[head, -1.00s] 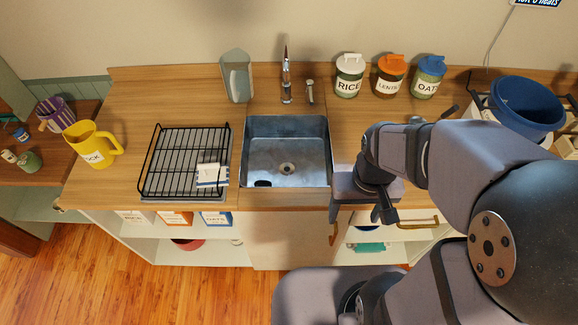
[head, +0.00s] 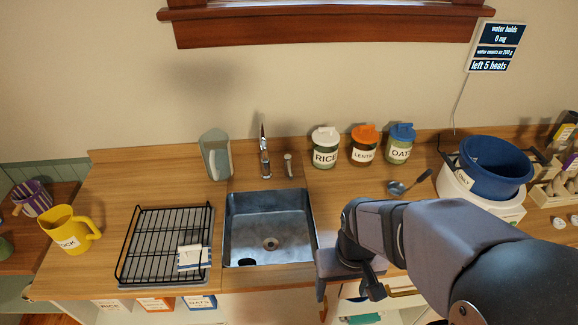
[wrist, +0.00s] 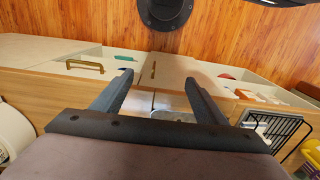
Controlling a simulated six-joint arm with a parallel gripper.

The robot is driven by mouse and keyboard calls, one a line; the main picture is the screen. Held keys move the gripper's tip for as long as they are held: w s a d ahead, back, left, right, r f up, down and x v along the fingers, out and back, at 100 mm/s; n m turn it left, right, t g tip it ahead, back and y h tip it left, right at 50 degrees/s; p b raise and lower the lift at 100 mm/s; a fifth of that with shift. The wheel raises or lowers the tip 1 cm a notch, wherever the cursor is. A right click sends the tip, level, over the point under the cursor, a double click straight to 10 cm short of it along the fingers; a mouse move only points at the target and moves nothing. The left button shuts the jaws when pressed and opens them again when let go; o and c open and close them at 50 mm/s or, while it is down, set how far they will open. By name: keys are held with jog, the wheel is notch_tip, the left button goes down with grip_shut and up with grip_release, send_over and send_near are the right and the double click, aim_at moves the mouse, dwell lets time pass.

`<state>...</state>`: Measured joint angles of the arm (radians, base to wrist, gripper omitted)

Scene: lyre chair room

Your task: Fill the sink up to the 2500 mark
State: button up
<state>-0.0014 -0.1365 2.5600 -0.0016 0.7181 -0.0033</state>
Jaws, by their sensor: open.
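The square metal sink (head: 240,218) is set in the wooden counter and looks empty. Its round drain (head: 270,243) is uncovered, and a small dark round thing (head: 246,262) lies near the front left corner. A chrome tap (head: 264,150) stands behind it with no stream visible; a short metal post (head: 288,165) is to its right. I cannot make out a 2500 mark. My gripper (wrist: 159,82) is open and empty in the wrist view, over the cabinet fronts. In the head view my wrist is right of the sink, near the counter's front edge; the fingertips are unclear.
A black wire rack (head: 165,245) with a small cloth is left of the sink. A sign (head: 494,46) reads "left 5 heats".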

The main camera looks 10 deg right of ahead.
jog(key=c, duration=0.5)
jog(key=shift+w+a+f, duration=0.1)
jog(key=shift+w+f, duration=0.05)
jog(key=shift+w, duration=0.2)
jog(key=c, duration=0.4)
jog(key=n+t+h+b, duration=0.2)
jog(key=n+t+b, duration=0.9)
jog(key=t, duration=0.4)
send_near(290, 169)
jog(key=w+f+m+b, duration=0.1)
jog(key=w+f, duration=0.1)
jog(key=shift+w+r, duration=0.15)
jog(key=shift+w, duration=0.2)
jog(key=shift+w, duration=0.1)
jog(key=shift+p+x, duration=1.2)
jog(key=shift+x, duration=2.35)
jog(key=shift+r, duration=0.1)
